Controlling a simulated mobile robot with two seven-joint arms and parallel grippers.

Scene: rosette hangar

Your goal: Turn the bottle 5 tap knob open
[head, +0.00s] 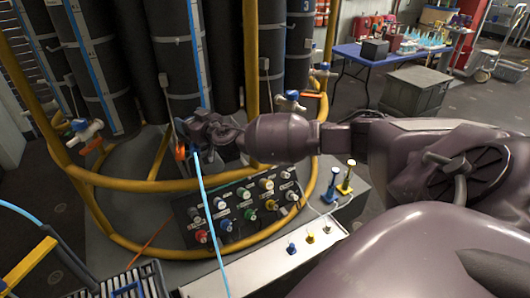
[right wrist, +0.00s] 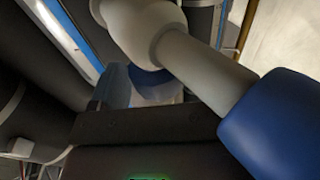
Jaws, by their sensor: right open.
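My right gripper (head: 188,138) is open at the foot of the dark bottles, behind the control panel. In the right wrist view a white tap (right wrist: 150,32) with a thick blue knob (right wrist: 270,125) fills the upper right, very close to the camera. The dark gripper body (right wrist: 150,135) shows below it; I cannot tell whether the fingers touch the tap. In the head view the gripper and wrist mostly hide this tap. No number 5 is readable on the bottles. My left gripper is not in view.
Other blue-knobbed taps stand left (head: 84,130) and right (head: 290,100). Yellow rails (head: 130,186) curve around the bottles. A knobbed control panel (head: 240,208) stands in front, with a light-blue hose (head: 208,215) crossing it. A blue table (head: 385,58) and grey crate (head: 415,90) stand at the back right.

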